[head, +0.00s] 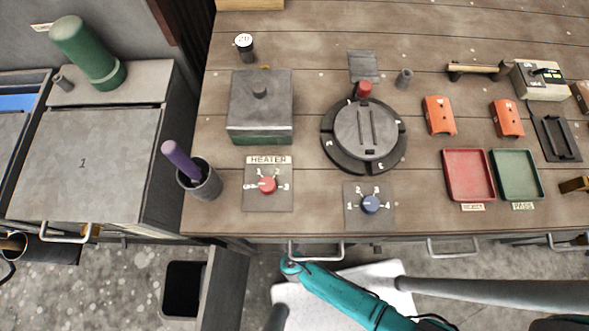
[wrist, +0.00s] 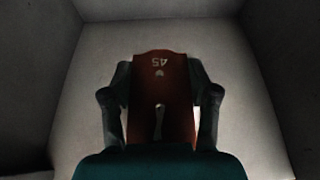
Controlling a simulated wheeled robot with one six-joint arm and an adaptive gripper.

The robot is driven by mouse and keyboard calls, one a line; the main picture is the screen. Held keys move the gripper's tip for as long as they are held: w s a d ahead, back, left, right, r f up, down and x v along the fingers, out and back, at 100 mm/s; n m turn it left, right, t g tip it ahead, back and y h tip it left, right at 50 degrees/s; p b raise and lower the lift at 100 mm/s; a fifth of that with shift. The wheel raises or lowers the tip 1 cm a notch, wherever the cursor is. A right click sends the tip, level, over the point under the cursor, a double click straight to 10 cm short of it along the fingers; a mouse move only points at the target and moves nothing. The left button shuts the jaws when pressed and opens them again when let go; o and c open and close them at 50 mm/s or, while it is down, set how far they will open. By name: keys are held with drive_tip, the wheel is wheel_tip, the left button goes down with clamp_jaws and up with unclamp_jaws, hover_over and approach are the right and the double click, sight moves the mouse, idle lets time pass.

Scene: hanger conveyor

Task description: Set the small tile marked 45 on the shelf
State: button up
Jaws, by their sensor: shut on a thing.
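The small tile marked 45 (wrist: 160,88) is brown-red with a rounded top edge, a small hole and a slot below it. It shows in the wrist view, its number upside down. My gripper (wrist: 159,76) is shut on it, with one dark finger along each side. Behind the tile is a pale, plain surface (wrist: 250,110) with grey walls around it; I cannot tell whether this is the shelf. In the head view my teal arm reaches below the front edge of the bench, and the gripper and held tile cannot be made out there.
The wooden bench (head: 310,222) carries two orange tiles, one left (head: 438,115) and one right (head: 507,118), a red tray (head: 468,175) and a green tray (head: 517,175). A round dial device (head: 340,125) stands mid-bench. Drawer handles (head: 316,257) stick out along the front.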

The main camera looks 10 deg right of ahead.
drive_tip(key=shift+f, duration=4.75)
drive_tip(key=o, duration=1.3)
drive_tip(key=shift+f, duration=0.1)
drive_tip(key=shift+o, duration=0.2)
